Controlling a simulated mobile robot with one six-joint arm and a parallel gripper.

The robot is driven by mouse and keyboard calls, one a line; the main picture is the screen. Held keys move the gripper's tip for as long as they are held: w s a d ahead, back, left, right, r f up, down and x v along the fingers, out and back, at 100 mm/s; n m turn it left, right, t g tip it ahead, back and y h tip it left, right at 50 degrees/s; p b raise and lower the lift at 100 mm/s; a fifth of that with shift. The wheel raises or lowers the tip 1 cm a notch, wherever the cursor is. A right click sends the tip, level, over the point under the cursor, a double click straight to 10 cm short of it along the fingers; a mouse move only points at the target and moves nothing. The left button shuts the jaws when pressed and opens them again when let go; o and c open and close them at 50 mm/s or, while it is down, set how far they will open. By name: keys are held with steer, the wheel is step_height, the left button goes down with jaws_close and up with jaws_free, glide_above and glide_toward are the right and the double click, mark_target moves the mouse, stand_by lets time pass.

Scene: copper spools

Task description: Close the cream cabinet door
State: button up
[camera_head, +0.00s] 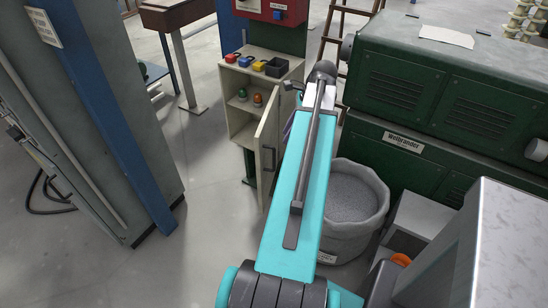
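The cream cabinet (238,118) stands at the upper middle with its front open. Its shelves show inside, with small green and orange items on one shelf. The cream cabinet door (266,150) is swung well open on the cabinet's right side, and a dark handle shows on it. My turquoise arm reaches up beside the door, on its right. My gripper (293,88) is only partly visible near the arm's far end, by the door's upper edge. Its fingers are mostly hidden behind the arm, and I cannot tell whether it touches the door.
Red, blue and yellow items and a dark tray (277,67) sit on the cabinet top. A grey sack-like bin (350,205) stands right of my arm. A green machine (440,100) fills the right. A blue post (115,120) stands left. Floor before the cabinet is clear.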

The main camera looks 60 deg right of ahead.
steer(key=shift+f, duration=0.1)
steer(key=p, duration=0.3)
glide_above(274, 168)
steer(key=shift+w+d+f, duration=0.1)
steer(key=shift+d+f, duration=0.05)
steer(key=shift+f, duration=3)
steer(key=shift+w+d+f, duration=0.1)
steer(key=shift+d+f, duration=0.05)
steer(key=shift+f, duration=3)
jaws_close()
